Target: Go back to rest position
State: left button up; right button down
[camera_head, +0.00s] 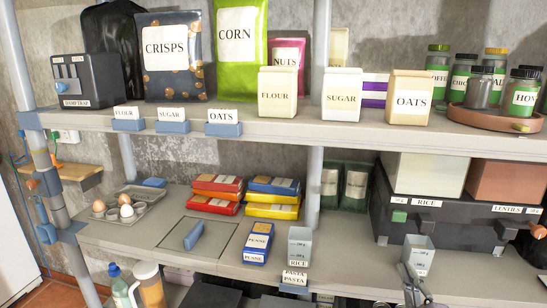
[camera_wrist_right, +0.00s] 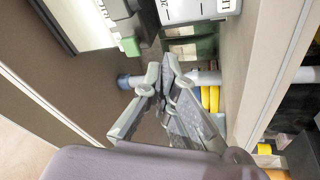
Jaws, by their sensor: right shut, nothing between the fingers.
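My right gripper (camera_head: 411,278) is at the bottom right of the head view, in front of the lower shelf. It is shut and empty. In the right wrist view its grey fingers (camera_wrist_right: 160,76) come together near the middle. My left gripper is in neither view.
The upper shelf (camera_head: 270,137) carries crisps (camera_head: 168,55), corn (camera_head: 240,45), flour, sugar, oats and jars.

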jog(key=s+a+f+m+g+h, duration=0.1)
jog(key=s+a+f+m+g, duration=0.1)
jog(key=s+f+m+g, duration=0.45)
jog(key=s+a+f+m+g+h, duration=0.1)
jog(key=s+a+f+m+g, duration=0.15)
jog(key=s+f, duration=0.45)
jog(key=s+a+f+g+y, duration=0.1)
jog(key=s+a+f+g, duration=0.15)
jog(key=s, duration=0.35)
jog(key=s+a+f+m+g+y, duration=0.1)
jog(key=s+a+f+g, duration=0.15)
jog(key=s, duration=0.35)
jog(key=s+a+f+g+y, duration=0.1)
jog(key=s+a+f+g, duration=0.1)
jog(key=s+f+g, duration=0.3)
notch_tip(320, 180, down, 25)
jog(key=s, duration=0.2)
jog(key=s+d+f+g, duration=0.1)
jog(key=s+d+f, duration=0.2)
jog(key=s+f, duration=1.2)
jog(key=shift+s+f, duration=0.35)
jog(key=shift+s, duration=0.35)
jog(key=shift+d, duration=0.15)
